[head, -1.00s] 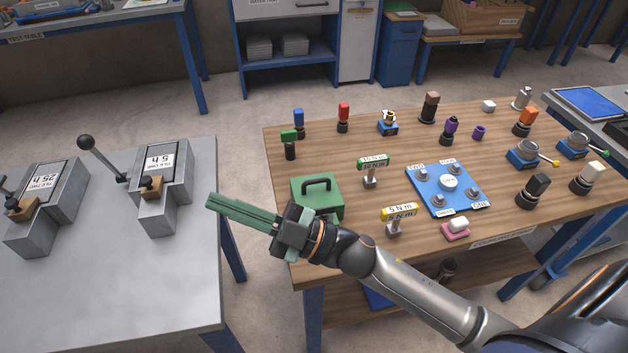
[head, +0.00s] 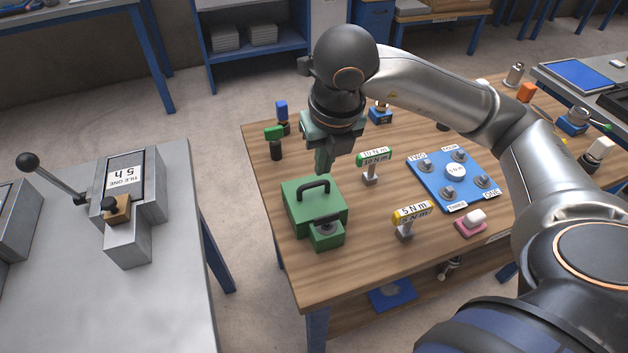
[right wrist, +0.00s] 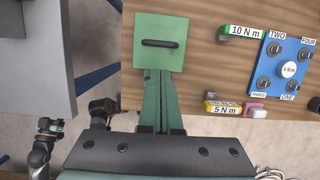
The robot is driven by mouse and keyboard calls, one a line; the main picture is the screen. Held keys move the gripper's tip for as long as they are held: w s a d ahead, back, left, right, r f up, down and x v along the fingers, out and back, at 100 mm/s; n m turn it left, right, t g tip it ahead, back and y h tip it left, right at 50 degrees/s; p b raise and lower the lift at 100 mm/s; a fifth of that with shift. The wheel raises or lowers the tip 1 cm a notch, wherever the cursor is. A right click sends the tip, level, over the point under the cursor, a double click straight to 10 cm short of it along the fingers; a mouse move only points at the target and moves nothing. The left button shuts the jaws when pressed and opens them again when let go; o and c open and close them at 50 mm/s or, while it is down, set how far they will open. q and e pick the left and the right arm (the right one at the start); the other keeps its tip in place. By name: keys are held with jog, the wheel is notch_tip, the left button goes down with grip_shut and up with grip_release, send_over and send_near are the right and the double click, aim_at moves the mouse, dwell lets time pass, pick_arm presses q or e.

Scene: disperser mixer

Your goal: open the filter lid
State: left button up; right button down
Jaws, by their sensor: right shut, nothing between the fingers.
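A green box (head: 300,222) stands near the left end of the wooden table, with a black arched handle (head: 313,187) on its flat green lid (head: 325,200). A smaller green block (head: 327,238) with a dark round part sits at its front. The lid looks closed. In the right wrist view the lid (right wrist: 172,63) and the handle (right wrist: 160,43) show beyond the fingers. My right gripper (head: 322,168) points down, shut and empty, above and just behind the handle in the head view. It appears apart from the handle.
A green 10 N m tool (head: 374,157) and a yellow 5 N m tool (head: 411,213) stand right of the box. Beyond them lies a blue plate (head: 440,190) with knobs. Blue and green-topped pieces stand behind the box. A grey bench (head: 180,300) is at left, across a gap.

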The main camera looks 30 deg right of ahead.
send_near(317, 200)
jog(key=x, duration=0.5)
jog(key=shift+w+f, duration=0.1)
jog(key=shift+f, duration=0.05)
pick_arm(q)
jog(key=shift+s+f, duration=0.2)
jog(key=shift+f, duration=0.1)
